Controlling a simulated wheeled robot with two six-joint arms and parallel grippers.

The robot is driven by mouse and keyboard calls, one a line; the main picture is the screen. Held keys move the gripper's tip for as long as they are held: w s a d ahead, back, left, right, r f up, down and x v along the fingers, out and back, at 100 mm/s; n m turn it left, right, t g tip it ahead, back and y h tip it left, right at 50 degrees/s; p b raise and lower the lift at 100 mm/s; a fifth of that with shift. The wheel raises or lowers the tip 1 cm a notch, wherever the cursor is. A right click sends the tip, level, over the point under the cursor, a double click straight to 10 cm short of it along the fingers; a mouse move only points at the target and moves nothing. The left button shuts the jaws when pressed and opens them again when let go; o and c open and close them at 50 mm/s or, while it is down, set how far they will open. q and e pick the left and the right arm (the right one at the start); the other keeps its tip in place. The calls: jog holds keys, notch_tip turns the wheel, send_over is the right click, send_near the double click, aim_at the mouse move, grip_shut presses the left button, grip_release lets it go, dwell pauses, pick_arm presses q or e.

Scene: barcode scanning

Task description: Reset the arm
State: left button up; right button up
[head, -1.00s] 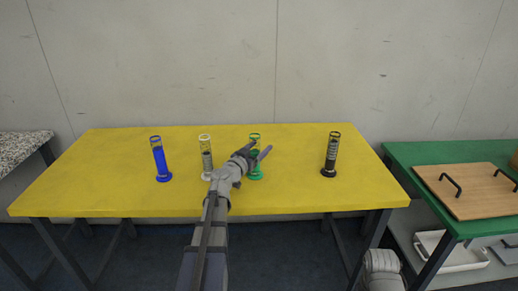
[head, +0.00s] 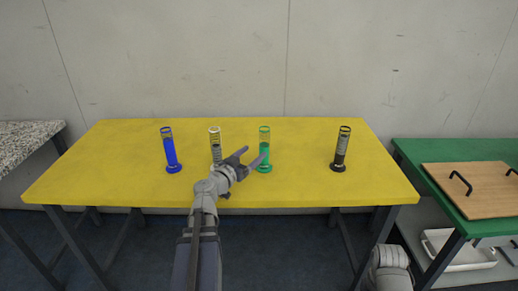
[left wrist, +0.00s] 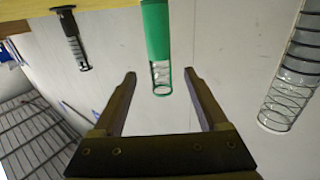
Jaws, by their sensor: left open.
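My left gripper (head: 254,156) is open and empty over the yellow table's front half, between the white-based cylinder (head: 215,145) and the green cylinder (head: 264,143). The white-based one is partly hidden behind my arm. A blue cylinder (head: 170,150) stands to the left and a black one (head: 341,150) to the right. All stand upright. In the left wrist view, the picture is upside down; the green cylinder (left wrist: 156,40) appears beyond my open fingers (left wrist: 160,78), with the black one (left wrist: 72,38) left and a clear one (left wrist: 294,68) right. My right gripper is out of view.
The yellow table (head: 120,185) has free room between the green and black cylinders. A green table (head: 430,155) with a wooden board (head: 480,190) with black handles stands right, a white tray (head: 460,258) below it. A speckled table (head: 25,140) stands left.

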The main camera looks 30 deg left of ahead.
pick_arm(q)
jog(key=shift+s, duration=0.65)
jog(key=s+d+f+m+g+h+p, duration=0.15)
jog(key=d+g+h+p, duration=0.3)
jog(key=d, duration=0.95)
jog(key=d+f+m+g+h+p, duration=0.25)
jog(key=d+g+p, duration=0.3)
jog(key=d, duration=0.85)
jog(key=s+d+g+y+p, duration=0.4)
jog(key=s, duration=0.4)
jog(key=s+d+r+g+y+p, duration=0.1)
jog(key=s+d+g+y+p, duration=0.3)
jog(key=s, duration=0.4)
jog(key=shift+d+r+n+y+p, duration=0.2)
jog(key=shift+n+y+p, duration=0.1)
jog(key=shift+y+p, duration=0.25)
jog(key=shift+s, duration=0.1)
